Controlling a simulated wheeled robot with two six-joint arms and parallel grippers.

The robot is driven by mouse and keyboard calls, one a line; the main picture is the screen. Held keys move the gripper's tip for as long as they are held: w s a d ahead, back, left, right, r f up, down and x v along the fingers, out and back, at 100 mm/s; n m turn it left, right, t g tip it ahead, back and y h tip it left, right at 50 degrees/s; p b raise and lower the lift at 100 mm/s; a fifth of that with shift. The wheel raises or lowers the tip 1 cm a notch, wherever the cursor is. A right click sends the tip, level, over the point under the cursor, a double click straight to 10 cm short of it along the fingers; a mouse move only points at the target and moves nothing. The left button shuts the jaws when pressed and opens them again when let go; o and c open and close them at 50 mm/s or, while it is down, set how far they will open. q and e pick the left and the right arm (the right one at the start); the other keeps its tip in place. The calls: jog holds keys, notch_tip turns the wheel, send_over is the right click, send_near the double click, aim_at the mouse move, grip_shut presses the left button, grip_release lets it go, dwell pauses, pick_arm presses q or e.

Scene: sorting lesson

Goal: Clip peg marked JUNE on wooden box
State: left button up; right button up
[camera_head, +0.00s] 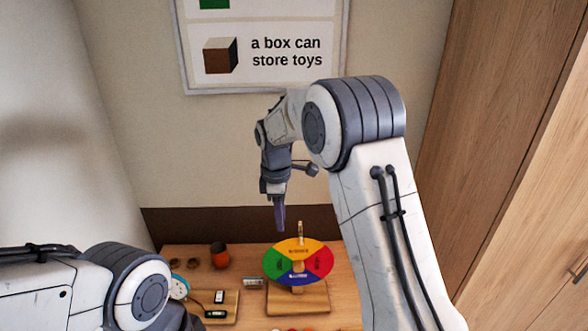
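A round wheel with orange, red, blue and green sectors (316,262) stands tilted on a wooden base (298,301). Its small lettering is too small to read. A small light peg (300,229) stands upright at the wheel's top rim; I cannot read any mark on it. No peg legibly marked JUNE shows, and I cannot pick out a wooden box for certain. My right gripper (279,226) hangs fingers down, above and left of the wheel and apart from it. Its fingers show edge-on, so their opening is unclear. My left gripper is out of sight.
A wooden tray (230,304) with small black and white pieces (220,297) lies left of the wheel. A small pale tag (254,283) lies between them. An orange-and-dark cup (219,255) stands at the table's back. A poster (270,55) hangs on the wall.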

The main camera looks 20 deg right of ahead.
jog(key=w+d+n+p, duration=0.1)
jog(key=w+d+p, duration=0.1)
jog(key=w+d, duration=0.3)
jog(key=b, duration=0.4)
send_over(300, 238)
jog(key=f, duration=0.3)
jog(key=shift+w+f, duration=0.3)
jog(key=shift+w, duration=0.1)
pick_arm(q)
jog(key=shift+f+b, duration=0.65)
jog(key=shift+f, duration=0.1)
pick_arm(e)
jog(key=shift+d+f, duration=0.1)
jog(key=shift+f, duration=1.3)
jog(key=c, duration=0.5)
grip_shut()
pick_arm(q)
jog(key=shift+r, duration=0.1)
pick_arm(e)
jog(key=shift+r, duration=0.1)
